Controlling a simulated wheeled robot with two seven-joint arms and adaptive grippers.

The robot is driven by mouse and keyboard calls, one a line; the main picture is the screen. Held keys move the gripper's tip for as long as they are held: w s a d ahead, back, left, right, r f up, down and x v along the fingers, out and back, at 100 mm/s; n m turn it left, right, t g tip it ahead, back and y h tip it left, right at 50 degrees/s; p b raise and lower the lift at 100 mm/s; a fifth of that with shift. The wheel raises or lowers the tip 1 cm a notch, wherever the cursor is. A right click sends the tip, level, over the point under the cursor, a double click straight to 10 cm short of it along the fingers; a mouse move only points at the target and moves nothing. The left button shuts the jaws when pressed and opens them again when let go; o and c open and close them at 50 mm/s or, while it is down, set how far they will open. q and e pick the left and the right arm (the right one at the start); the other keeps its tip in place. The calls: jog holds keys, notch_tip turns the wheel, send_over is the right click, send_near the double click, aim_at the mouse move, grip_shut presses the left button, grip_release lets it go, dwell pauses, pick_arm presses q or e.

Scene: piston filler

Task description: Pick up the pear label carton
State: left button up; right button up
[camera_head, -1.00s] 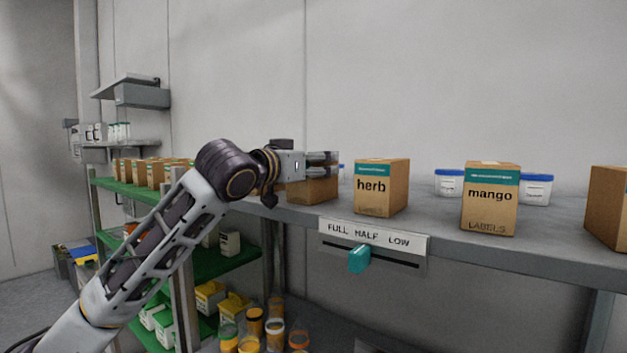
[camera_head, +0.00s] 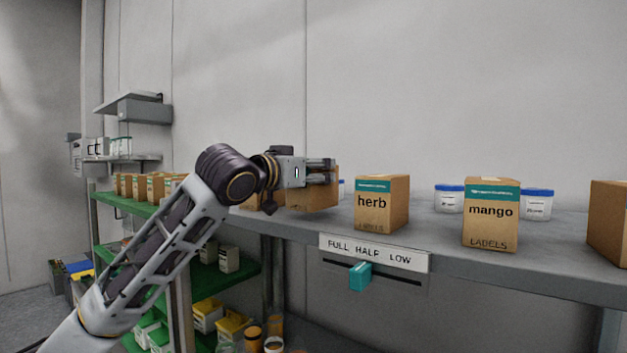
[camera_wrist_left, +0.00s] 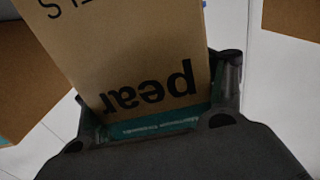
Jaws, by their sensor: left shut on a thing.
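The pear label carton (camera_wrist_left: 140,60) fills much of the left wrist view, upside down there, with "pear" printed above a teal band. In the head view the same brown carton (camera_head: 315,198) is at the shelf, left of the herb carton, its upper part covered by my gripper. My left gripper (camera_head: 320,172) is shut on the carton near its top; its fingers (camera_wrist_left: 160,110) sit on either side of it in the wrist view. The carton appears slightly raised, but its underside clearance is hard to tell. My right gripper is not in view.
The herb carton (camera_head: 382,204) stands close on the right, then the mango carton (camera_head: 490,215) and another carton (camera_head: 610,222). White tubs with blue lids (camera_head: 450,198) stand behind. Another carton (camera_head: 267,201) is partly hidden on the left. A teal slider (camera_head: 360,276) is on the shelf front.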

pick_arm(q)
notch_tip(320, 180, up, 7)
jog(key=shift+r+b, duration=0.1)
jog(key=shift+b, duration=0.35)
jog(key=shift+r, duration=0.55)
